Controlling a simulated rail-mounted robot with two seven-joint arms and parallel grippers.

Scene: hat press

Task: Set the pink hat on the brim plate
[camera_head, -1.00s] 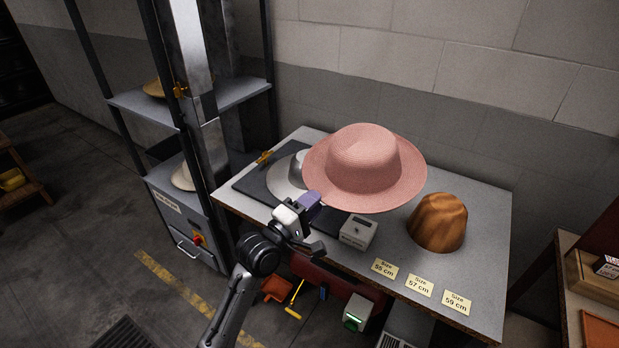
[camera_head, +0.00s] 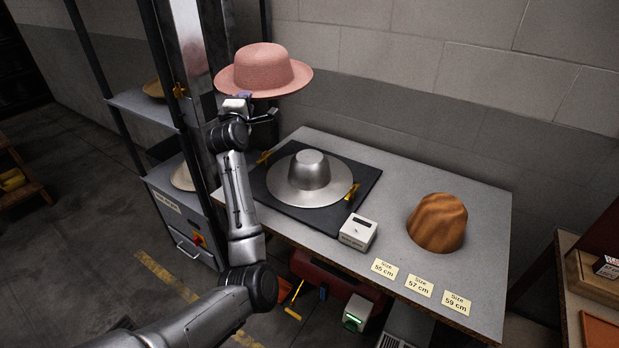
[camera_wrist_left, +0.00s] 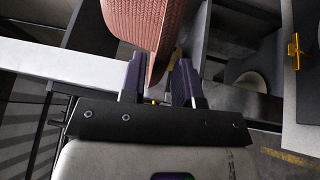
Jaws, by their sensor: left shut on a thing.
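The pink hat (camera_head: 264,72) is held in the air, crown up and roughly level, above and to the left of the metal brim plate. My left gripper (camera_head: 246,98) is shut on the near edge of its brim. In the left wrist view the hat's brim (camera_wrist_left: 157,66) passes between the two purple fingers (camera_wrist_left: 158,84). My right gripper is not in view.
A carved wooden hat block (camera_head: 437,222), a small white box (camera_head: 358,232) and size cards (camera_head: 420,286) sit on the grey table (camera_head: 480,215). Brass clips flank the plate. A dark metal post and shelf (camera_head: 140,107) stand close to the left of the hat.

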